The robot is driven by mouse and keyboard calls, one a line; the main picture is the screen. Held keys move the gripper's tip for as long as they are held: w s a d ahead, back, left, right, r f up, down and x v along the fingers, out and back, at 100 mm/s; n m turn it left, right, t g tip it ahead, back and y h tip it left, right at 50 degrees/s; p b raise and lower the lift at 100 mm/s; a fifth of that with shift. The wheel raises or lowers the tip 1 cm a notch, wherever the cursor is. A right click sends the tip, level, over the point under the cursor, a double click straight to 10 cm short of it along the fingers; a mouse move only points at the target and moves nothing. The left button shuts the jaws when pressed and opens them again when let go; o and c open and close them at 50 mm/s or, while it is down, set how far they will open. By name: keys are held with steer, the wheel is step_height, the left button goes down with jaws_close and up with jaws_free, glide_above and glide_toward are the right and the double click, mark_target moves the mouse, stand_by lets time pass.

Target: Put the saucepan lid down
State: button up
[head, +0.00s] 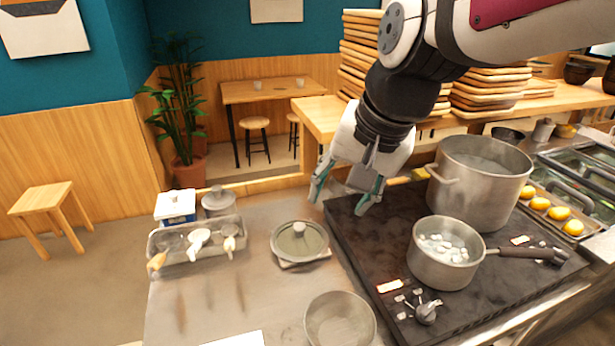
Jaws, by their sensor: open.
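The saucepan lid (287,245), round and grey with a pale knob (299,228), lies flat on a small square trivet (305,263) on the steel counter. The saucepan (438,268) stands uncovered on the dark stove, with white pieces in it and its handle pointing right. My gripper (340,199) is open and empty. Its two teal-tipped fingers point down and are apart, above and to the right of the lid, near the stove's back left corner. The gripper is clear of the lid knob.
A large steel pot (490,205) stands behind the saucepan on the stove (370,245). A steel bowl (340,322) is in front of the lid. A tray (200,262) with utensils lies to its left, with a lidded canister (218,205) behind. Counter front left is mostly clear.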

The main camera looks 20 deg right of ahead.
steer(key=s+d+n+t+h, duration=0.1)
steer(key=s+n, duration=0.6)
steer(key=s, duration=0.3)
steer(key=shift+d+r, duration=0.1)
steer(key=shift+c, duration=0.5)
stand_by(1.1)
